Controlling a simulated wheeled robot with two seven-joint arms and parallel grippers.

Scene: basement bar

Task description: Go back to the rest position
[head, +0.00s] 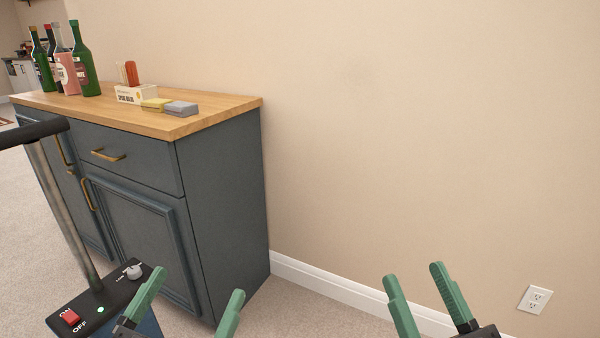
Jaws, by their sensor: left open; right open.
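My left gripper (190,306) is at the bottom of the head view, left of centre. Its two green fingers are spread apart with nothing between them. My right gripper (415,280) is at the bottom, right of centre, also open and empty. Both are in front of the dark blue cabinet and the wall, and neither is seen to touch anything. Most of both arms lies outside the view.
A dark cabinet (225,200) with a wooden top (225,105) stands at left. On it are several bottles (84,65), a small white box (136,94), a yellow block (156,104) and a grey block (181,108). A beige wall (430,130) closes the right side, with an outlet (535,299).

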